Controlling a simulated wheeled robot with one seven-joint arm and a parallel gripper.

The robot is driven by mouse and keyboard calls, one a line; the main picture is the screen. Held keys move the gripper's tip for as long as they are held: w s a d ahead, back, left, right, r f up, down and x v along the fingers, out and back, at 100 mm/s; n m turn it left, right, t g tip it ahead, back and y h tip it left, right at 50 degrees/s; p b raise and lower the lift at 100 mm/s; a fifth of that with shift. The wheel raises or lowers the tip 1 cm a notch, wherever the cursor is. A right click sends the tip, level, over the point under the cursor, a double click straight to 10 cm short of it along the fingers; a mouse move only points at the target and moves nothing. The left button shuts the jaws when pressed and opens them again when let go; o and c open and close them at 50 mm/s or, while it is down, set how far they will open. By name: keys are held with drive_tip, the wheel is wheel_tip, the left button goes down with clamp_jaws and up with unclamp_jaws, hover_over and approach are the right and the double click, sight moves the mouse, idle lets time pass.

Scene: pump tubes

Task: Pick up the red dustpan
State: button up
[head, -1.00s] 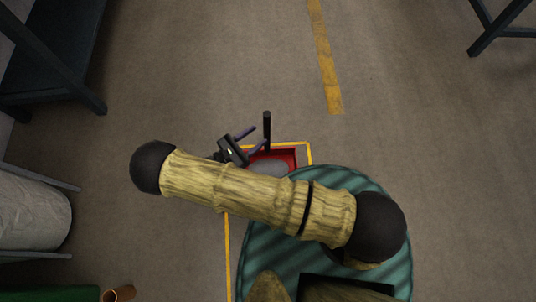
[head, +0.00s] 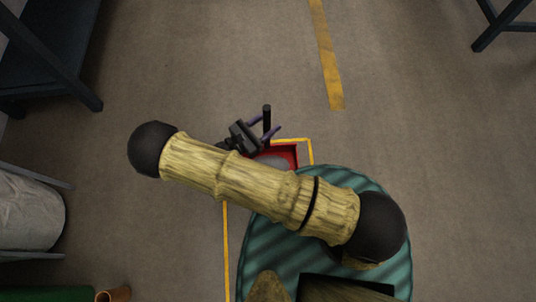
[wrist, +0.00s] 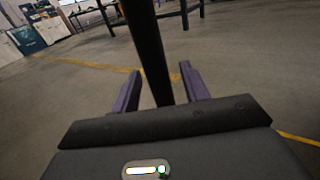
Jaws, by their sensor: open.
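The red dustpan (head: 290,152) lies on the floor inside a yellow-line outline, partly hidden by my arm and base in the head view. Its black handle (head: 267,112) stands upright; it also shows as a dark post in the wrist view (wrist: 147,45). My gripper (head: 266,126) is open, with its two purple fingers on either side of the handle in both views. I cannot tell whether either finger touches the handle.
Dark metal frames stand at the upper left (head: 50,60) and upper right (head: 503,25). A pale roll (head: 28,218) lies at the left, with an orange-brown tube (head: 114,294) at the lower left. The floor ahead is clear.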

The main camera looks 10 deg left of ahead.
sight(267, 105)
clamp_jaws()
drive_tip(key=shift+r, duration=0.1)
wheel_tip(267, 105, up, 10)
drive_tip(key=p, duration=0.6)
drive_tip(key=shift+p, duration=0.35)
